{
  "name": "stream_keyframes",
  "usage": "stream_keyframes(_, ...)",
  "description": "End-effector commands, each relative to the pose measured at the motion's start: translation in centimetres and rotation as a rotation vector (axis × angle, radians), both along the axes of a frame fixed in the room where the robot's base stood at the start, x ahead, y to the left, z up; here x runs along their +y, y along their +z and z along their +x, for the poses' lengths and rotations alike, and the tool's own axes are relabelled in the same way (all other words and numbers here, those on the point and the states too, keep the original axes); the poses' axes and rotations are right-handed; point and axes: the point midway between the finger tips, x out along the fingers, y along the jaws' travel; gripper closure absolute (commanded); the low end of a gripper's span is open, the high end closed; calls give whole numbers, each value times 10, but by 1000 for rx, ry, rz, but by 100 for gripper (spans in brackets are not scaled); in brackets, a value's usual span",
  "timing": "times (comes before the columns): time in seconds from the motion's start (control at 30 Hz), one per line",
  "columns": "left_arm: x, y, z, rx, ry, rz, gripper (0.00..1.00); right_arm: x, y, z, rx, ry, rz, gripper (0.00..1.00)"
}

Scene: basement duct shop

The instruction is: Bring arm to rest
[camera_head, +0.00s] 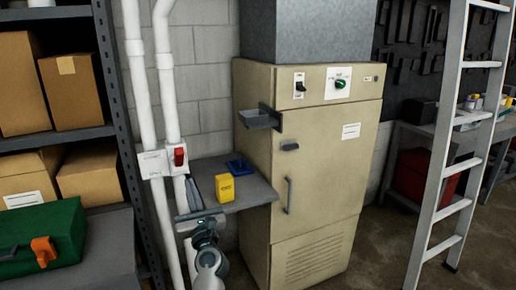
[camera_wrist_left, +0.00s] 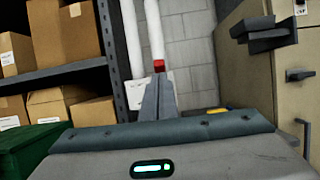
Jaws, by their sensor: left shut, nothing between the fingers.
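My left arm comes up from the bottom of the head view, in front of the white pipes and the left end of a small grey shelf (camera_head: 255,190). My left gripper (camera_head: 192,194) points up and away, with its narrow grey fingers together and nothing between them. In the left wrist view the shut fingers of the left gripper (camera_wrist_left: 157,98) point toward a red switch (camera_wrist_left: 159,66) on the pipes. The switch also shows in the head view (camera_head: 179,156). My right gripper is in neither view.
A yellow box (camera_head: 225,188) and a blue item (camera_head: 239,167) sit on the shelf beside a beige cabinet (camera_head: 325,165). Shelving with cardboard boxes (camera_head: 72,88) and a green case (camera_head: 45,235) stand left. A ladder (camera_head: 440,150) stands right. Floor between cabinet and ladder is clear.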

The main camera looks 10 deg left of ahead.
Motion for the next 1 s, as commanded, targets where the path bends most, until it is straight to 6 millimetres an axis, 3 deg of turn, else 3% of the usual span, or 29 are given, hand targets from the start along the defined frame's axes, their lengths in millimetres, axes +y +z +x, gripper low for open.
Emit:
stream_keyframes(0.17, -15, -2, -12, 36, -29, 170, 100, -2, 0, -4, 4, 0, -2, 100)
stream_keyframes(0.27, -35, -6, -25, 79, -61, 366, 100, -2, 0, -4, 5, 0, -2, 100)
stream_keyframes(0.47, -99, -44, -69, 213, -163, 931, 100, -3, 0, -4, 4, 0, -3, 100)
stream_keyframes(0.6, -142, -97, -112, 318, -260, 1363, 100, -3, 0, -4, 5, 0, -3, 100)
stream_keyframes(0.73, -167, -158, -161, 409, -372, 1747, 100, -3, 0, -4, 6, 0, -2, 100)
stream_keyframes(0.87, -174, -218, -217, 486, -505, 2089, 100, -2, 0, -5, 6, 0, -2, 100)
stream_keyframes(1.0, -164, -274, -285, 553, -679, 2422, 100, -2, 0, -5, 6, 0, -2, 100)
